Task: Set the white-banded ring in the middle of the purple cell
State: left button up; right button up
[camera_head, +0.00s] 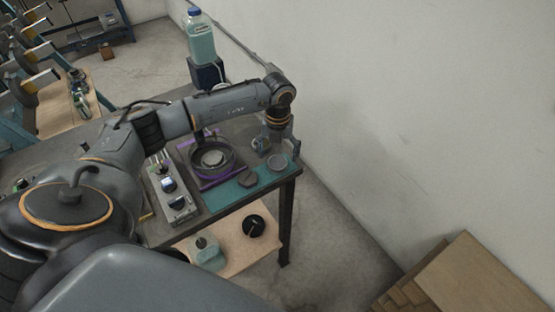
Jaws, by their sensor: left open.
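A purple-edged cell (222,181) is on the table, partly covered by my left arm. A dark round ring or dish (213,174) sits inside it, with a pale disc (213,158) in its middle. A small round grey piece with a light rim (277,162) lies on the teal mat; I cannot tell whether it is the white-banded ring. My left gripper (278,148) is open above and close to this piece, pointing down at the table's right side. My right gripper is not in view.
A dark round piece (247,178) lies on the teal mat (222,198). A grey box with knobs (172,193) stands left of the cell. A blue-capped bottle (201,42) stands behind my arm. A wall is close behind the table's right side.

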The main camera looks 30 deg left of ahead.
pick_arm(q)
jog(key=shift+f, duration=1.05)
jog(key=c, duration=1.4)
jog(key=shift+r, duration=0.15)
